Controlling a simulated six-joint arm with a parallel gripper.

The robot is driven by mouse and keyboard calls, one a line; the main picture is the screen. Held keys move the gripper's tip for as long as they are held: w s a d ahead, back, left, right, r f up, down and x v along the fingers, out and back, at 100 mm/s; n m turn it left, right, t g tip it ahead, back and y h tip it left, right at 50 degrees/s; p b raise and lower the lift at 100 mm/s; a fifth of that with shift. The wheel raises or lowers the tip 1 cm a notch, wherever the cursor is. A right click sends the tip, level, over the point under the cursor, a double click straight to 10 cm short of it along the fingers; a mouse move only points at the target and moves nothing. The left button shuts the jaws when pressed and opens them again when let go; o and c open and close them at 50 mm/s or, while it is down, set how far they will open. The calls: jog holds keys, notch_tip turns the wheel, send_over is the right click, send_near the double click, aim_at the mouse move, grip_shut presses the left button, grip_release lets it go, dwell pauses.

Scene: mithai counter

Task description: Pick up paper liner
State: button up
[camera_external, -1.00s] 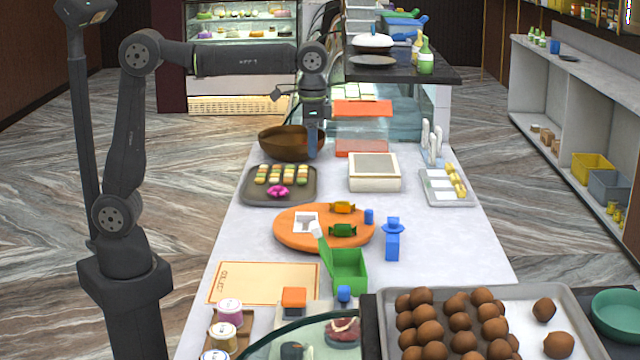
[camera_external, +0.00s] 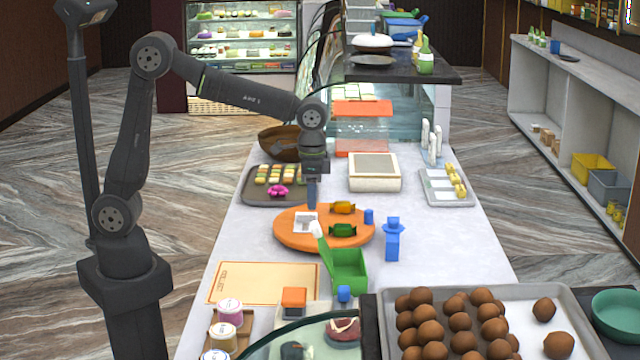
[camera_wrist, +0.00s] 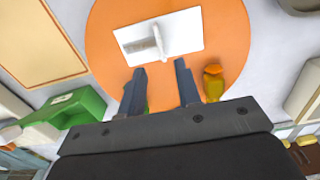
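The paper liner (camera_external: 301,226) is a white square lying on the left part of a round orange board (camera_external: 288,240). In the wrist view the liner (camera_wrist: 185,33) lies flat with a thin pale piece standing up at its middle. The fingertips are just short of the liner's near edge in that view.
An orange wrapped sweet (camera_external: 342,208) and a green wrapped sweet (camera_external: 342,230) lie on the board, with a blue cylinder (camera_external: 369,216) at its right edge. An open green box (camera_external: 348,272) stands in front. A dark tray (camera_external: 257,196) with sweets lies behind left.

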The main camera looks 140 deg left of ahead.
jog(key=f, duration=0.4)
jog(key=shift+s, duration=0.3)
grip_shut()
jog(key=shift+r, duration=0.1)
jog(key=shift+r, duration=0.6)
notch_tip(320, 180, up, 3)
jog(key=shift+a+f, duration=0.1)
jog(key=shift+f, duration=0.05)
jog(key=w+d+r, duration=0.3)
jog(key=d+r, duration=0.4)
jog(key=d, duration=0.4)
jog(key=shift+d, duration=0.2)
